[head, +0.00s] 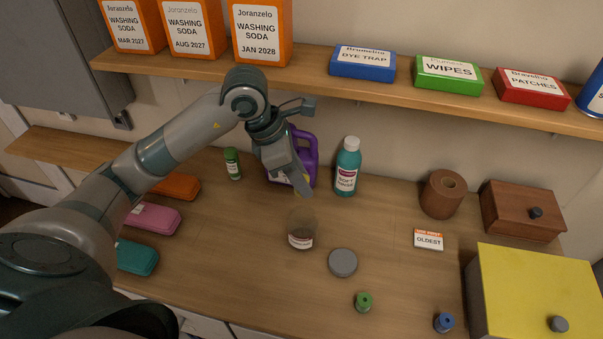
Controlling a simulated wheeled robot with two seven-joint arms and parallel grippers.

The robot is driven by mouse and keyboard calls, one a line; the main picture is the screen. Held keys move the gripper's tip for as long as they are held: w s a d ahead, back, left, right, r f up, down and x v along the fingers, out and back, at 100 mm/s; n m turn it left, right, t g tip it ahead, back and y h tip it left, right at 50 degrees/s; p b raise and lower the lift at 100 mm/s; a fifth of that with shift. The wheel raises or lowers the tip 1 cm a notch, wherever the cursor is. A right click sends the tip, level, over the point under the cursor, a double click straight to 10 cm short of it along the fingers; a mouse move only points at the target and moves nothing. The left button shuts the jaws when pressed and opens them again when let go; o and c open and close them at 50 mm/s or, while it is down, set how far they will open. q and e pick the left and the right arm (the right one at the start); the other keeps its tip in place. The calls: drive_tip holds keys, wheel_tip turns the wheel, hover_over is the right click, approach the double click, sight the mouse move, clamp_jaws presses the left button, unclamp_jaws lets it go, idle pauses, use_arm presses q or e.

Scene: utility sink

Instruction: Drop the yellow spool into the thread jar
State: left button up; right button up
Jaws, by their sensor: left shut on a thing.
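The thread jar (303,226) is a small clear jar with a label, standing open on the counter near the middle. A grey round lid (342,262) lies on the counter to its right, apart from it. My left gripper (302,188) is above and behind the jar in the picture, its fingers pointing down. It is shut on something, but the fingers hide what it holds. No yellow spool shows in this view. A green spool (363,301) and a blue spool (444,321) stand at the front. My right gripper is out of view.
A purple jug (307,151) and a teal bottle (347,166) stand close behind my left gripper. A small green bottle (232,163) is to the left. A yellow box (535,285) fills the right front. The counter around the jar is mostly clear.

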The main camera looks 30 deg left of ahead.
use_arm(q)
drive_tip(key=shift+f+b, duration=0.4)
drive_tip(key=shift+f, duration=0.85)
drive_tip(key=o, duration=1.1)
drive_tip(key=shift+r, duration=0.1)
drive_tip(key=shift+s+a+r, duration=0.1)
drive_tip(key=shift+a+r, duration=0.15)
drive_tip(key=shift+r, duration=0.25)
drive_tip(key=b+v, duration=0.4)
drive_tip(key=v, duration=1.2)
drive_tip(key=shift+s, duration=0.1)
